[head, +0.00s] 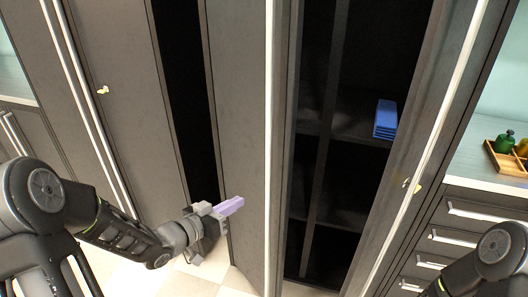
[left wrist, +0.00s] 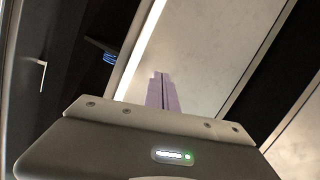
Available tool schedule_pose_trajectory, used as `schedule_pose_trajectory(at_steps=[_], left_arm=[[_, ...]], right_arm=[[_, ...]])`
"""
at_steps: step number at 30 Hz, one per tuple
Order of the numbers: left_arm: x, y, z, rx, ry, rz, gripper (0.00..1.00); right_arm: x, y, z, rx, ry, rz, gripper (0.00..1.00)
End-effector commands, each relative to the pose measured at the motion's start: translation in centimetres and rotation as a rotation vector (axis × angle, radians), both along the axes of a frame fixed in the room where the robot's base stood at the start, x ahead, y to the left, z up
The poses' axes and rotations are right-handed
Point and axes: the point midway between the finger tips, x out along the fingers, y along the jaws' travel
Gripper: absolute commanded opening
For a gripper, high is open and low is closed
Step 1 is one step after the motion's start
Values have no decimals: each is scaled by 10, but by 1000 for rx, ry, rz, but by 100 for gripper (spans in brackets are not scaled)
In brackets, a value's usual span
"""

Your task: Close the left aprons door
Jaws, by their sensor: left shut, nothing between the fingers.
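A tall dark cabinet fills the head view. Its left door (head: 240,120) stands ajar, with a dark gap on its left side and the open interior on its right. This door panel also shows in the left wrist view (left wrist: 205,55), with its pale edge running along it. My left gripper (head: 238,203), with purple fingers, is shut and empty in front of the lower part of that door. The fingers also show in the left wrist view (left wrist: 162,82), pointing at the panel. I cannot tell whether they touch it. My right gripper is outside the frames.
Folded blue cloth (head: 385,118) lies on a shelf inside the cabinet. The right door (head: 440,130) is swung open and has a small brass knob. At the right are drawers (head: 480,210) and a wooden tray (head: 505,160) with bottles on the counter.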

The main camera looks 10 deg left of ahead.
Motion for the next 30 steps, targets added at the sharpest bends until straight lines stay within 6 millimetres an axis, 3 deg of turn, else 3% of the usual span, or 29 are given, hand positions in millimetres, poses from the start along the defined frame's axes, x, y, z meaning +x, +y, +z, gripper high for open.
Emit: schedule_pose_trajectory(at_steps=[1,3,7,20,30], left_arm=[[-3,13,40,22,-99,-36,0],[-13,20,79,45,-198,-100,0],[-32,24,115,76,-288,-186,0],[-38,22,122,85,-305,-215,0],[-13,1,123,82,-306,-217,0]], right_arm=[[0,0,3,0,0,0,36],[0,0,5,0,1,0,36],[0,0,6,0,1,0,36],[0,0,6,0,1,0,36],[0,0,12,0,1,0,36]])
